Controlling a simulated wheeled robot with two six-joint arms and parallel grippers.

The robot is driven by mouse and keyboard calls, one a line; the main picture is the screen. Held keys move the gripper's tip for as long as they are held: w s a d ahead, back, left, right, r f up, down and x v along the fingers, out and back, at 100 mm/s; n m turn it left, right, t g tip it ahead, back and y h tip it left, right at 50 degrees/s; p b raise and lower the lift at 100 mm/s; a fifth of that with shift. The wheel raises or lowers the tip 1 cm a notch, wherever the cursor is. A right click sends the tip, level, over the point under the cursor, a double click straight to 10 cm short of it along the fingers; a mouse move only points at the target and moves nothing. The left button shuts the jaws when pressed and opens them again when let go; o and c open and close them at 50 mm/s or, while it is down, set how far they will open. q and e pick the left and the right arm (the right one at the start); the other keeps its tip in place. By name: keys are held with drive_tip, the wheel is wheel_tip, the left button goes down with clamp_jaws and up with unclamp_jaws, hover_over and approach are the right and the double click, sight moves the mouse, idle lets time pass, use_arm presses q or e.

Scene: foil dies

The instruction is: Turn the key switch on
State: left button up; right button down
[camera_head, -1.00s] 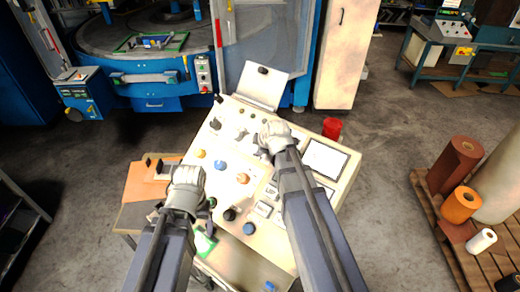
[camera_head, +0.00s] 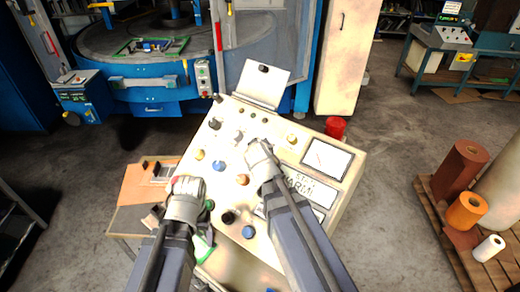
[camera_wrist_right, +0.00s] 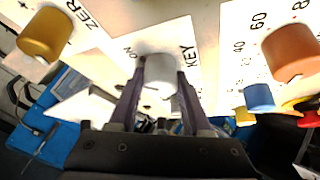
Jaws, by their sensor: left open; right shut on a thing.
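The key switch (camera_wrist_right: 160,72) is a pale grey knob on a white plate lettered KEY and ON, seen in the right wrist view. My right gripper (camera_wrist_right: 160,84) has its two dark fingers on either side of the knob and is shut on it. In the head view my right gripper (camera_head: 259,150) reaches the middle of the sloping control panel (camera_head: 228,158) and hides the switch. My left gripper (camera_head: 187,184) is open near the panel's left edge; its fingertips are hard to make out.
Around the switch are an amber knob (camera_wrist_right: 45,34), an orange knob (camera_wrist_right: 291,52) and a blue knob (camera_wrist_right: 259,97). A meter window (camera_head: 327,158) is at the panel's upper right. A red cylinder (camera_head: 336,127) stands behind it. An orange-brown board (camera_head: 143,185) lies left of the panel.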

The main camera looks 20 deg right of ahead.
drive_tip(key=shift+m+h, duration=0.4)
drive_tip(key=shift+m, duration=0.2)
drive_tip(key=shift+c, duration=1.8)
unclamp_jaws()
drive_tip(key=shift+s, duration=0.1)
